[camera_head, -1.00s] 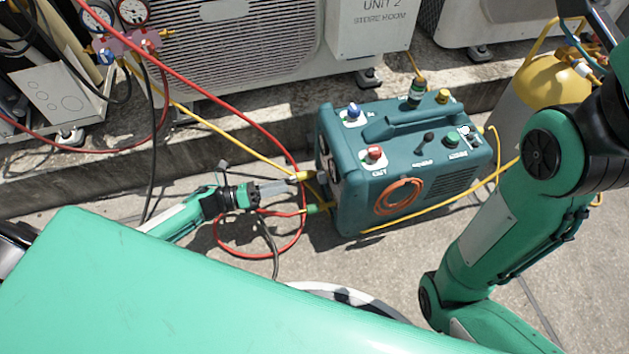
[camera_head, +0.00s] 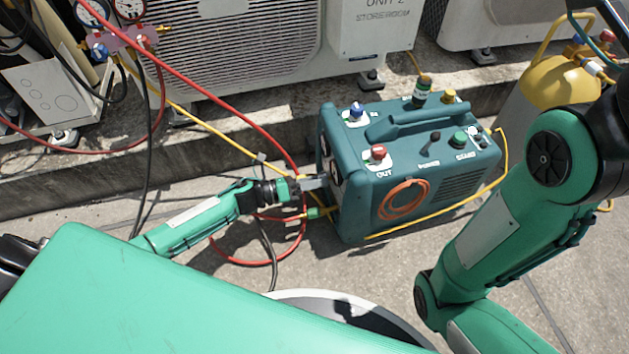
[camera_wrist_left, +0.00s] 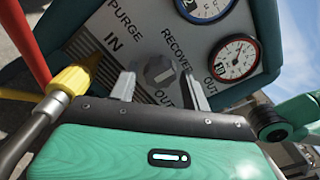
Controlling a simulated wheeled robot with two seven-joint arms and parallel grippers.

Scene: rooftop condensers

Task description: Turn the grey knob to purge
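The grey knob (camera_wrist_left: 159,71) is on the light panel (camera_wrist_left: 150,28) on the left end of the teal recovery machine (camera_head: 400,150). In the left wrist view the panel reads PURGE at upper left and RECOVER at upper right of the knob. The knob has a small white mark; which label it points to I cannot tell. My left gripper (camera_head: 313,184) reaches the panel from the left. In the wrist view its two fingers (camera_wrist_left: 160,88) are apart, one on each side of the knob, with gaps showing. In the head view the knob is hidden. My right gripper is out of view.
Two gauges (camera_wrist_left: 234,58) sit right of the knob. A yellow hose fitting (camera_wrist_left: 72,80) is close to the left gripper's left side. Red and yellow hoses (camera_head: 302,235) loop around the arm. A yellow-topped cylinder (camera_head: 555,80) stands at right, behind my right arm.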

